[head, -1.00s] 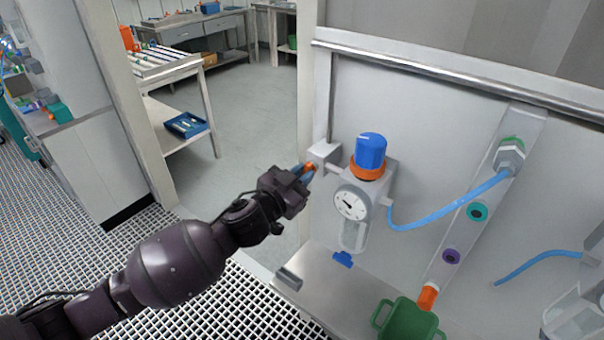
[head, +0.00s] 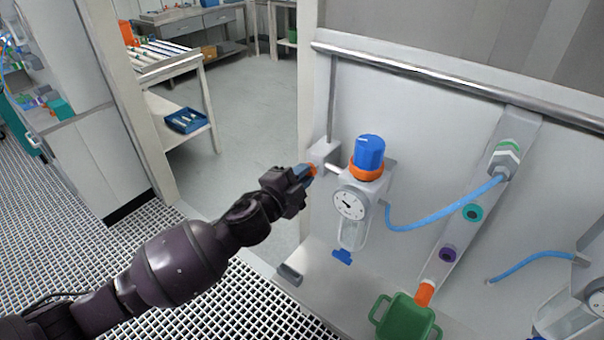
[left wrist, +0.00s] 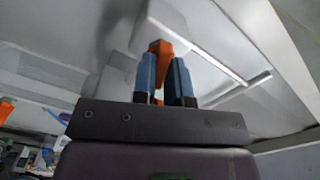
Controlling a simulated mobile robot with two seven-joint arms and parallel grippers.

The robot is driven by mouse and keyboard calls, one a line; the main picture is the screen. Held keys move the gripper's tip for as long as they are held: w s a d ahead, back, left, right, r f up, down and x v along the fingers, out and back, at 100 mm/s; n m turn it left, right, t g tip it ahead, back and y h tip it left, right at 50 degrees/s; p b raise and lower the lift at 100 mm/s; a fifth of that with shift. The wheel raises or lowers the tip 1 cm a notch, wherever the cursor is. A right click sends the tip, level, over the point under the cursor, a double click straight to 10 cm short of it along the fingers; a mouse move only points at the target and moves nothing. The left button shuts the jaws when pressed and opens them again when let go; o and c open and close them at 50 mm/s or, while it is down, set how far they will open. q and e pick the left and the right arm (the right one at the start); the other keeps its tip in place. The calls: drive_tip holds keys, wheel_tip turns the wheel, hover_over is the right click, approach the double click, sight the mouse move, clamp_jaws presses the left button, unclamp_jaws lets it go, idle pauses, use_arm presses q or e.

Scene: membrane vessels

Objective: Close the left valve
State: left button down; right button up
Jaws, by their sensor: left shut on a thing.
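The left valve's orange handle (head: 312,170) sits at the grey block (head: 322,152) on the panel's left edge, left of the blue-capped regulator (head: 369,154). My left gripper (head: 305,172) is at this handle. In the left wrist view, the blue fingers of my left gripper (left wrist: 166,82) are shut on the orange handle (left wrist: 160,60), which shows between and beyond them. The valve body behind the fingers is partly hidden. My right gripper is in neither view.
A round gauge (head: 350,203) and clear bowl hang under the regulator, close right of my gripper. A blue hose (head: 440,217) runs to a fitting on the slanted strip. A green container (head: 405,318) stands on the ledge below. Open floor lies behind my arm.

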use_arm(q)
drive_tip(key=shift+m, duration=2.3)
drive_tip(key=c, duration=1.1)
unclamp_jaws()
drive_tip(key=shift+c, duration=0.2)
drive_tip(key=b+v, duration=0.1)
drive_tip(key=v, duration=1)
drive_tip(key=shift+d, duration=0.1)
